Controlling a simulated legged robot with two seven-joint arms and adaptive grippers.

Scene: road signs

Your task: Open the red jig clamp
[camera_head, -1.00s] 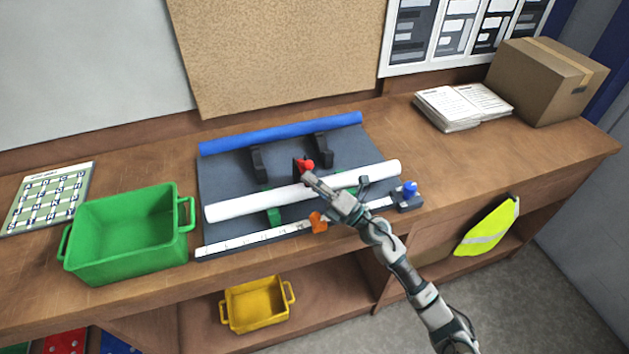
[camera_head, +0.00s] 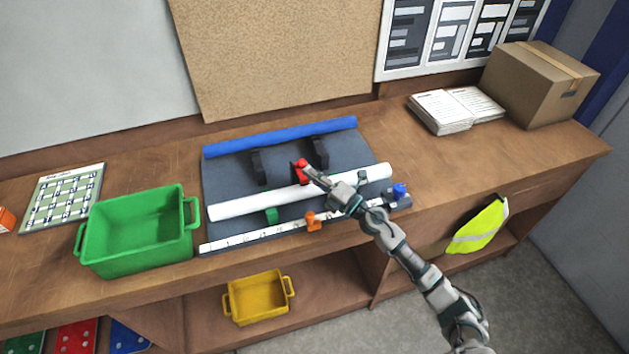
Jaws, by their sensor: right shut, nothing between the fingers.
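The red jig clamp (camera_head: 301,166) stands on the dark jig board, behind the white tube (camera_head: 260,203) that lies across the front of the jig. Its red handle looks upright. My right gripper (camera_head: 309,171) is shut with nothing between its fingers. Its tip is at the right side of the red clamp and seems to touch it. The gripper and wrist cover part of the tube and the clamp's lower right. My left gripper is not in view.
A blue tube (camera_head: 280,137) lies at the back of the jig. An orange slider (camera_head: 311,221) and a blue knob (camera_head: 399,191) sit along the front ruler (camera_head: 250,239). A green bin (camera_head: 140,240) is at left.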

